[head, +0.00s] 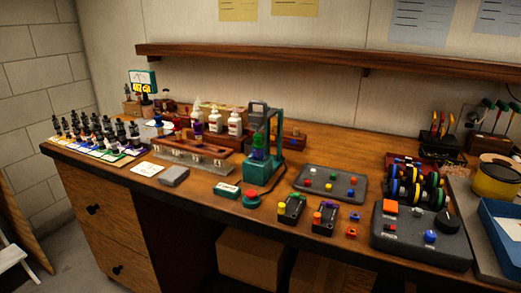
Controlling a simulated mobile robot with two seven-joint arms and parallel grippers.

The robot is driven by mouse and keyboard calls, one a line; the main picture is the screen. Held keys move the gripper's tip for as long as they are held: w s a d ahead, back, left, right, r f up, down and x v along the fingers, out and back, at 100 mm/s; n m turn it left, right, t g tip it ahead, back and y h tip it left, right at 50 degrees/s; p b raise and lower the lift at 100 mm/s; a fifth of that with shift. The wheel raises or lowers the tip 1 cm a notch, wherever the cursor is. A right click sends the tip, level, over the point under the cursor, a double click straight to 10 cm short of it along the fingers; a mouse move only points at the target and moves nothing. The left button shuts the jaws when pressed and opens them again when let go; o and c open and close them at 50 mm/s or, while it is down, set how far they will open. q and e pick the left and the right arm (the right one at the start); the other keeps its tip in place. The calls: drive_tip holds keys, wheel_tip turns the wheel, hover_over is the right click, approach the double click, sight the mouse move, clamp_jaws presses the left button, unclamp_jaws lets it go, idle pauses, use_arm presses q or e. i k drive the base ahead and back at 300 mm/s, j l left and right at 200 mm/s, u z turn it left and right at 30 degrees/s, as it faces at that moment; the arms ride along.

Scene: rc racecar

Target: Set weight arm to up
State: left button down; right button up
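A teal upright stand (276,146) rises near the middle of the wooden workbench. A grey piece (257,108) sits at its top, and a small dark and green part is held low inside its frame. Neither of my grippers is in view.
A grey tray (330,184) with coloured knobs is to the right, then a dark control box (420,238). Bottles (235,124) and a wooden rack stand left. A shelf (330,58) runs above.

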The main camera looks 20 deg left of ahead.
sight(257, 119)
drive_tip(key=i+j+u, duration=0.15)
drive_tip(key=u, duration=0.25)
drive_tip(key=i+u, duration=0.15)
drive_tip(key=u, duration=0.3)
